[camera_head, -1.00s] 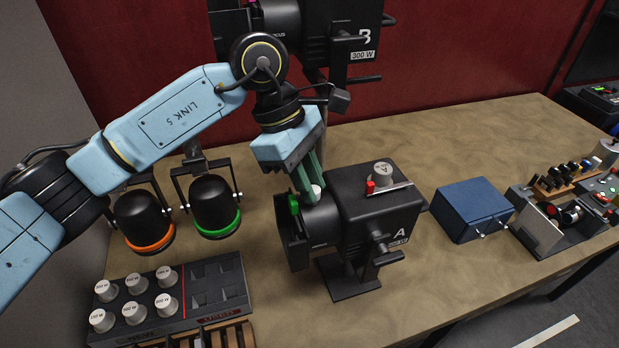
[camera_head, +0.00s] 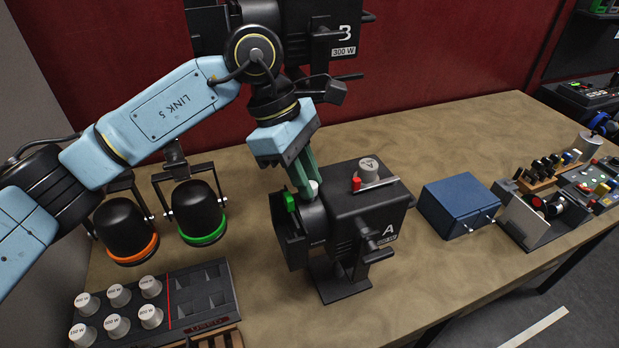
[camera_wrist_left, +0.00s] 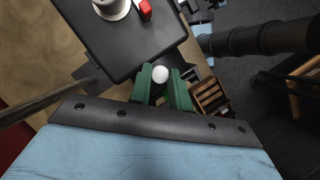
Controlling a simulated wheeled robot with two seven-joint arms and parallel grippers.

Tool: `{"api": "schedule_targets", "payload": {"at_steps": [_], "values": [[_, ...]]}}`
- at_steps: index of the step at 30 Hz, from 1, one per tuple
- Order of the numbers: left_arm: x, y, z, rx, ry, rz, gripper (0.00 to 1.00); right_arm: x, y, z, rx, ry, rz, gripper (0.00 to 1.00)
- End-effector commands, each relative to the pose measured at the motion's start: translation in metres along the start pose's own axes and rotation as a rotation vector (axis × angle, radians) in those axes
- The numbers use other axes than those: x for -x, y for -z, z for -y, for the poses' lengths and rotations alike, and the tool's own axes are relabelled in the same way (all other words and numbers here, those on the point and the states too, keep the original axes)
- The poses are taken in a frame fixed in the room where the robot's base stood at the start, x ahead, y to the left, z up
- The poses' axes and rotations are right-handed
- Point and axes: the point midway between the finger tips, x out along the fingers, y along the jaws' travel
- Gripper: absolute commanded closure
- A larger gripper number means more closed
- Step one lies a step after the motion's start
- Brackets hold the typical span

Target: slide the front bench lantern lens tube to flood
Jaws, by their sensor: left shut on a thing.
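The front bench lantern (camera_head: 362,218), a black box marked A, stands on its base on the bench. Its lens tube (camera_head: 314,226) points left, toward the barn-door plates at its front. My left gripper (camera_head: 307,188) reaches down from above with green fingers at the top of the tube. In the left wrist view the fingers (camera_wrist_left: 162,82) are shut on a white round knob (camera_wrist_left: 160,74), close beside the lantern's black housing (camera_wrist_left: 130,35). The knob shows only in part in the head view. My right gripper is not in view.
A second lantern marked B (camera_head: 325,30) is behind, near my left wrist. Two hanging lamps, orange-ringed (camera_head: 125,228) and green-ringed (camera_head: 196,208), are at left. A tray of white caps (camera_head: 200,300) lies front left. A blue box (camera_head: 459,205) stands right. Bench between is clear.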

Motion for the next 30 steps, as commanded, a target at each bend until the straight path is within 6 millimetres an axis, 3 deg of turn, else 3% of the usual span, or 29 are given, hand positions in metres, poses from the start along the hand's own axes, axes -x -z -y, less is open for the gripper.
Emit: {"api": "schedule_targets", "payload": {"at_steps": [3,4,9,20,23,30], "values": [[0.001,-0.003,-0.002,-0.001,-0.007,0.008,1.0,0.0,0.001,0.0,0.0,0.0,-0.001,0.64],[0.001,-0.003,-0.002,-0.002,-0.007,0.008,0.8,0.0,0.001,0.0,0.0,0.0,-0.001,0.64],[0.001,-0.003,-0.002,-0.002,-0.005,0.007,0.59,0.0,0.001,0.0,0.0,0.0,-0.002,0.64],[0.006,-0.001,-0.002,-0.001,-0.004,0.003,0.59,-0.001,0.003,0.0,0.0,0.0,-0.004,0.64],[0.019,-0.001,-0.002,-0.001,-0.005,0.003,0.59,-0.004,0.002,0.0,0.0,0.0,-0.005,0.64],[0.072,-0.001,-0.002,-0.002,-0.007,0.004,0.59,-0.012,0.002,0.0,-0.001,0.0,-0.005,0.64]]}}
